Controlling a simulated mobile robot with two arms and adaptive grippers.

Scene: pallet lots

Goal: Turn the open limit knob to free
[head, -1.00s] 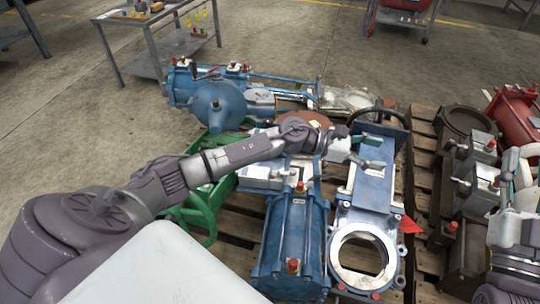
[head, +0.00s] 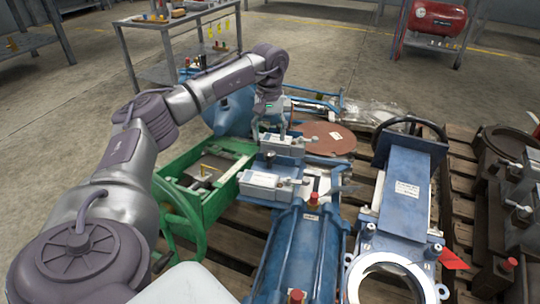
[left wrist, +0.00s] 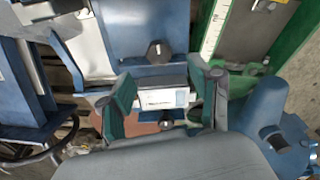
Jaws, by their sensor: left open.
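My left gripper (head: 270,128) is open over the rear pale grey box (head: 286,145) on the blue valve assembly. In the left wrist view its green-tipped fingers (left wrist: 163,93) stand on either side of a labelled pale box (left wrist: 163,99). A round black knob (left wrist: 158,52) with a short white mark sits beyond the fingertips. A second dark knob (left wrist: 166,123) lies nearer, partly hidden by the box and gripper. I cannot read which knob is the open limit one, or its setting. No contact with a knob is visible. My right gripper is not clearly visible.
A second pale box (head: 268,186) stands in front. A blue cylinder (head: 303,250), a blue gate valve (head: 404,192) with a dark handwheel, and a green frame (head: 200,172) crowd the pallet. Concrete floor (head: 340,65) is free behind.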

